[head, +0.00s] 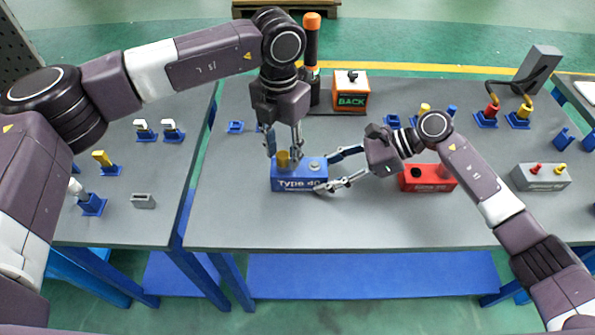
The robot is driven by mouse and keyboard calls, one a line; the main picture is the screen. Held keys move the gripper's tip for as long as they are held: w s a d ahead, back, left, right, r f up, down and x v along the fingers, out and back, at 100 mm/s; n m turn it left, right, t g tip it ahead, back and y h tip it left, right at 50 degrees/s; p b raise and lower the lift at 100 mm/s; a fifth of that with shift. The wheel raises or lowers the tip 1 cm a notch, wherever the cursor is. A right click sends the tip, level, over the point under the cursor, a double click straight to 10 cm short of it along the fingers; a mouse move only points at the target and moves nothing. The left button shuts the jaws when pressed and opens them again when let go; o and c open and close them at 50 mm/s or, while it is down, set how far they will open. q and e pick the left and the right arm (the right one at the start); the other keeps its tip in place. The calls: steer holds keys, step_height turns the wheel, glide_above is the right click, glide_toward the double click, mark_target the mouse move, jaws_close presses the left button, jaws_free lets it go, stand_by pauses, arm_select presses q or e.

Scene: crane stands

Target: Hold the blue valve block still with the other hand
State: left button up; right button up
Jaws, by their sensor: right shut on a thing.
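The blue valve block (298,184), marked "Type 40", sits upright on the grey table near its middle. A yellow cylinder (283,159) stands on its top at the left, and a round fitting (314,165) is on its top at the right. My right gripper (331,171) comes in from the right and is shut on the block's right end, with one finger behind and one in front. My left gripper (284,148) points down above the block. Its fingers are apart, one on each side of the yellow cylinder, and contact is not clear.
A red block (428,179) stands right of the blue one, partly under my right arm. An orange box marked "BACK" (351,91) and an orange-topped tool (312,45) stand behind. A grey block (540,177) is at right. The table's front strip (340,230) is clear.

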arm_select(q)
steer(key=m, duration=0.5)
stand_by(0.5)
jaws_close()
steer(key=shift+r, duration=0.15)
stand_by(0.4)
steer(key=n, duration=0.3)
steer(key=shift+n, duration=1)
